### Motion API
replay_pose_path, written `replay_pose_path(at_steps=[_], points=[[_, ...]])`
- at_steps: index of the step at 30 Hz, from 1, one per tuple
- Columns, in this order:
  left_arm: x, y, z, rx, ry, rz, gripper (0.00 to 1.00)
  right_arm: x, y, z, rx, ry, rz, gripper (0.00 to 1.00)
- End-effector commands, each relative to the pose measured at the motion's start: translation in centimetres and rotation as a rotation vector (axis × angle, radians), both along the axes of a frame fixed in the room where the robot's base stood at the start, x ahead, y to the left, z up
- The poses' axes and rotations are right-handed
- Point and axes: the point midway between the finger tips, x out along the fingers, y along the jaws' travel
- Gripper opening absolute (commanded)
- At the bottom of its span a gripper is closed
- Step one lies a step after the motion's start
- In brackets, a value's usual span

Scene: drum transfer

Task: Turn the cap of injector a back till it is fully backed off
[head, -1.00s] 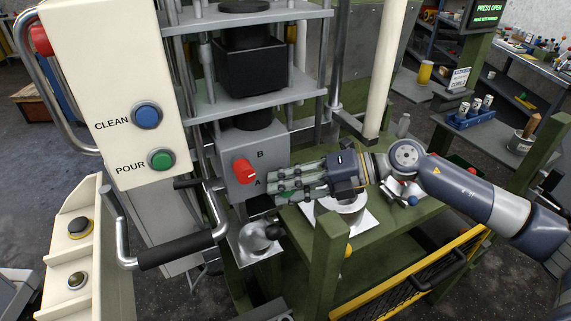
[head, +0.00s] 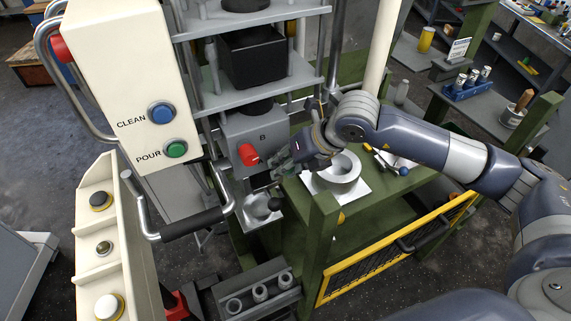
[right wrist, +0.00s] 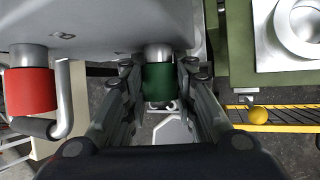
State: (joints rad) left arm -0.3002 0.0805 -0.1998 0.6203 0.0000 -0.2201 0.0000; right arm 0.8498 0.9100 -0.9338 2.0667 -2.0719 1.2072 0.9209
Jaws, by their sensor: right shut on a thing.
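The grey injector block (head: 237,130) hangs under the press plates and bears the letter B; the letter A is hidden. A red cap (head: 248,155) sticks out of its front, and it also shows at the left in the right wrist view (right wrist: 30,90). A dark green cap (right wrist: 158,85) is on a metal stem beside it. My right gripper (right wrist: 158,95) is shut on the green cap, one finger on each side. In the head view the right gripper (head: 279,165) is at the block's right, where its fingers hide the green cap. My left gripper is not in view.
A grey cup (head: 259,207) is below the block. A round grey vessel (head: 345,168) stands on the green table close to my right wrist. A green post (head: 321,240), a bent handle bar (head: 192,224) and the CLEAN/POUR panel (head: 110,60) stand nearby.

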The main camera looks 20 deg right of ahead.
Motion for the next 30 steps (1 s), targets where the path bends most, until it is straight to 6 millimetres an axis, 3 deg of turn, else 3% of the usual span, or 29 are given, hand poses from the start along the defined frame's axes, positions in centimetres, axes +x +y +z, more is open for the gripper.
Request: replay_pose_path(at_steps=[9,23,24,26,27,30], points=[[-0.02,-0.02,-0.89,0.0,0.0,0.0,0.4,-0.12,0.07,-0.26,-0.1,-0.012,0.003,0.02],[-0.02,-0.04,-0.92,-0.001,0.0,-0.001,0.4,-0.21,0.0,-0.32,-0.115,-0.009,0.004,0.02],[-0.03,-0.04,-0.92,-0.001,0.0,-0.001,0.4,-0.21,0.0,-0.32,-0.115,-0.009,0.004,0.28],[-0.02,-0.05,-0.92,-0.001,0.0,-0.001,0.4,-0.19,-0.01,-0.31,-0.114,-0.01,0.003,0.41],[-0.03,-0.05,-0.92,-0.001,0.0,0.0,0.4,-0.18,-0.01,-0.29,-0.114,-0.011,0.003,0.47],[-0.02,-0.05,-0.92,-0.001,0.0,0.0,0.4,-0.14,0.0,-0.22,-0.114,-0.012,0.003,0.47]])
